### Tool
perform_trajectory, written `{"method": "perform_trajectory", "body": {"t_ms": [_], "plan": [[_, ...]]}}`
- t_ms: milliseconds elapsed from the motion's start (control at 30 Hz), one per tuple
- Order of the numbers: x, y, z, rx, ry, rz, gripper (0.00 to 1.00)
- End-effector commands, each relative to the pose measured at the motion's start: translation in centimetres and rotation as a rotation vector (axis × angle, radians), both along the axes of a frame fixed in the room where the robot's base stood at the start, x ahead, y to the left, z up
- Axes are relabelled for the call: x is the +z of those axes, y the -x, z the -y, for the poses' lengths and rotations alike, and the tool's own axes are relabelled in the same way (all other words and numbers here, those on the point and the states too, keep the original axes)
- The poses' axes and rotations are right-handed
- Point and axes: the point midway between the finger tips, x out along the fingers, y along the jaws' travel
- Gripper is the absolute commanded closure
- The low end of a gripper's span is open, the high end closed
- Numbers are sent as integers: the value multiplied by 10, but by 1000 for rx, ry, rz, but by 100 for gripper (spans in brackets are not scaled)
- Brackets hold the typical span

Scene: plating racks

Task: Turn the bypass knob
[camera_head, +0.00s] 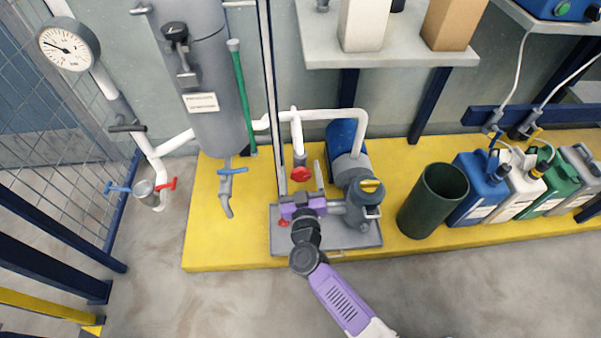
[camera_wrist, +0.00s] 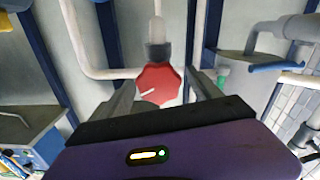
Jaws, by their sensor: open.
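A red faceted knob (camera_head: 301,174) sits on a white pipe above the pump. In the wrist view the red knob (camera_wrist: 158,83) shows a white pointer line on its face, pointing to the lower left. No label naming it as the bypass knob is readable. My gripper (camera_head: 301,182) is open, with one finger on each side of the knob. In the wrist view my gripper (camera_wrist: 166,88) has its two grey fingers left and right of the knob, with a visible gap on both sides.
A blue pump (camera_head: 342,136) with a yellow-topped housing (camera_head: 371,186) stands to the right. A grey tank (camera_head: 215,100) with a blue-handled valve (camera_head: 233,171) is to the left. A dark green bin (camera_head: 432,203) and several canisters stand farther right. The floor in front is clear.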

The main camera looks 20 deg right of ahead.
Motion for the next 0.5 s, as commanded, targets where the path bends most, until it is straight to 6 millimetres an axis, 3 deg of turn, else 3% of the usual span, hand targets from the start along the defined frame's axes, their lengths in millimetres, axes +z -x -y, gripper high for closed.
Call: {"method": "perform_trajectory", "body": {"t_ms": [67, 367, 500], "plan": [[0, 0, 0, 0, 0, 0, 27], [0, 0, 0, 0, 0, 0, 86], [0, 0, 0, 0, -10, 3, 89]]}}
